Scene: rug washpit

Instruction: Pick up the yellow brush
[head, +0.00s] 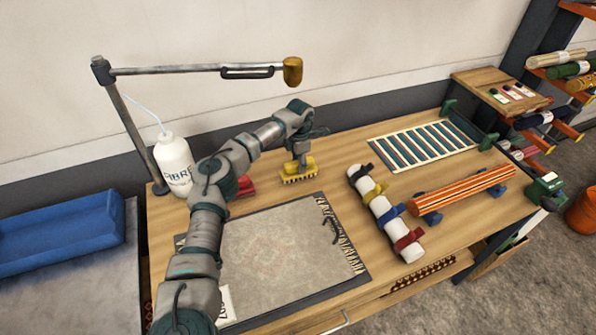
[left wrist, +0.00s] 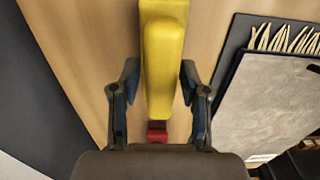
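The yellow brush (head: 299,174) stands bristles down on the wooden table, just behind the grey rug piece. My left gripper (head: 301,152) is right over the brush, pointing down. In the left wrist view the brush (left wrist: 163,65) runs lengthwise between the two fingers of my left gripper (left wrist: 158,82). The fingers are apart, with a gap on the left side and a narrower one on the right. I cannot tell exactly how far down the fingers reach beside the handle. My right gripper is not in view.
A red object (head: 245,187) lies left of the brush, partly behind my arm. A white bottle (head: 175,162) and a lamp post (head: 130,130) stand at the left. The rug piece (head: 280,250) lies in front. A strapped white roll (head: 385,213) lies to the right.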

